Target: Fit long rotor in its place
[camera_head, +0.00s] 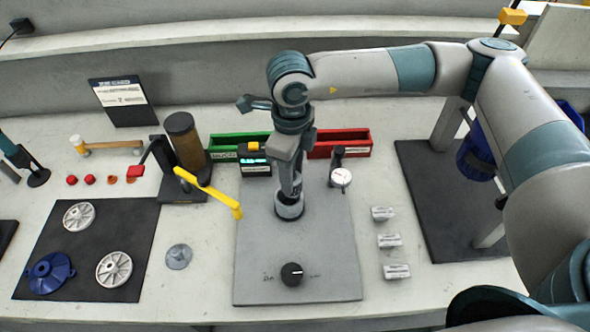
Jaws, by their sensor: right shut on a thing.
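My right gripper (291,188) points straight down over the grey base plate (330,270), at a short round grey housing (289,210) on the plate. It is shut on a slim grey part, which I take to be the long rotor; the jaws hide most of it. The lower end of the held part is at the housing's mouth, and I cannot tell how deep it sits. My left gripper is not in view.
A yellow-handled lever (210,193) reaches over the plate's left edge, and a black knob (292,274) is at its front. A white-faced gauge (340,178) stands close right. Green (225,145) and red (345,143) bins are behind. A dark mat (95,235) holds pump parts.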

